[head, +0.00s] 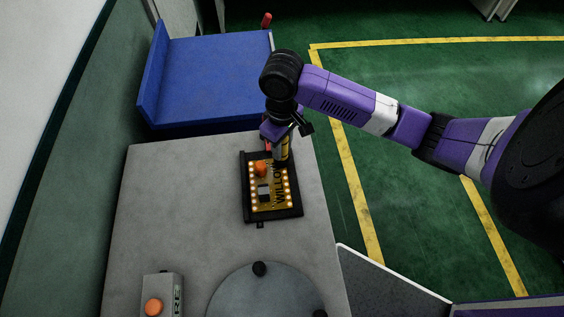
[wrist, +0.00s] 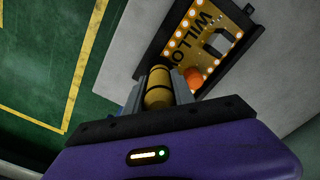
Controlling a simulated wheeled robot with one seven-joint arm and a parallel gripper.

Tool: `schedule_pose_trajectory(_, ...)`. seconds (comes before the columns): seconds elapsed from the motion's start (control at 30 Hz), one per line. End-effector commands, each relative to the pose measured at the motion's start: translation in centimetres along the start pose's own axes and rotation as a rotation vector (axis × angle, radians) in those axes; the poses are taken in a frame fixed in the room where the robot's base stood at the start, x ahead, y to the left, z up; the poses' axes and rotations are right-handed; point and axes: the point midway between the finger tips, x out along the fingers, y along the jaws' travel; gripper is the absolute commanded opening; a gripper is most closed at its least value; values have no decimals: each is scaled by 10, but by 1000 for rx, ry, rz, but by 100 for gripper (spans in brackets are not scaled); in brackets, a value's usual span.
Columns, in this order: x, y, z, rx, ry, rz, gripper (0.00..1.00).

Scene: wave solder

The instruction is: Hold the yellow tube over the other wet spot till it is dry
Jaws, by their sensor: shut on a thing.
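My gripper (head: 276,146) points down over the far end of the board and is shut on the yellow tube (head: 283,147), which is banded with black. In the wrist view the tube (wrist: 158,90) sits between the two grey fingers. The yellow circuit board (head: 259,204) lies in a black frame (head: 298,213) on the grey table. It has bright round spots along its edges, dark "WILLOW" lettering, an orange part (head: 261,169) and a grey block (head: 264,192). The tube's lower end is over or close to the board's far right corner; the exact gap is unclear. I cannot make out a wet spot.
The grey table (head: 180,215) has free room left of the frame. A box with an orange button (head: 153,307) and a round grey plate (head: 262,296) with black knobs stand at the near side. A blue tray (head: 215,75) is beyond the table.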

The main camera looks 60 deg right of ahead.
Motion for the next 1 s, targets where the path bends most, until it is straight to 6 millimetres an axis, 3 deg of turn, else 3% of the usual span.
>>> schedule_pose_trajectory(0.33,-5,0,0,0,0,0,0)
schedule_pose_trajectory(1.0,-53,-1,0,0,1,-1,0)
